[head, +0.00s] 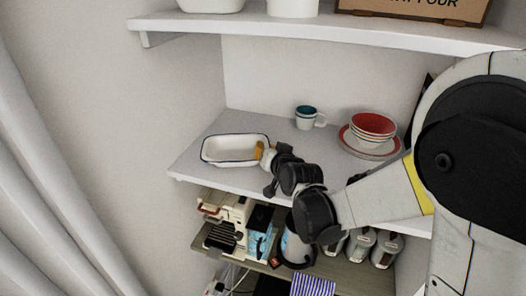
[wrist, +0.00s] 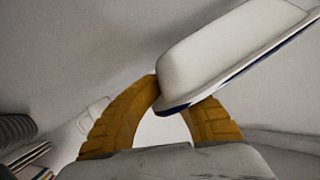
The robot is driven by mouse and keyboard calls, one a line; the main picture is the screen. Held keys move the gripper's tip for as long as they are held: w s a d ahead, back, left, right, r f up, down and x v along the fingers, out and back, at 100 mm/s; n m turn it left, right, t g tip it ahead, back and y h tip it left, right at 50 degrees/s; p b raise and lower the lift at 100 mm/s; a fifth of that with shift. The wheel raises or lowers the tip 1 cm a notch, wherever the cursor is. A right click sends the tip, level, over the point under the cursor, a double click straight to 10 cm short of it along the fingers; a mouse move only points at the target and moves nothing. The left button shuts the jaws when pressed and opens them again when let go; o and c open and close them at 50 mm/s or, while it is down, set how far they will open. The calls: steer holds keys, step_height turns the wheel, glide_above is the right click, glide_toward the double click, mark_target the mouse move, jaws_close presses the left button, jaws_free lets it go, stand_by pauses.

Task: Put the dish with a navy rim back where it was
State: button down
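The dish with a navy rim (head: 228,160) is a white rectangular dish at the left end of the middle shelf (head: 230,182). It looks level in the head view; I cannot tell whether it rests on the shelf or sits just above it. My gripper (head: 264,151) is at the dish's right end, its orange fingers at the rim. In the wrist view, the dish (wrist: 215,50) runs up to the right, and its near end lies between the fingertips of my gripper (wrist: 172,101). The fingers look closed on it; the right fingertip is partly hidden behind the dish.
A teal-lined cup (head: 306,119) and stacked red-lined bowls (head: 373,126) on a plate (head: 367,150) stand right of the dish. An upper shelf (head: 330,32) hangs above. A crowded lower shelf (head: 345,282) lies below. Shelf space is free behind the dish.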

steer(key=shift+w+f, duration=0.1)
steer(key=shift+f, duration=0.65)
steer(key=shift+r, duration=0.1)
steer(key=c, duration=2.1)
jaws_free()
steer(key=shift+f, duration=0.2)
steer(key=o, duration=0.5)
steer(key=shift+r, duration=0.15)
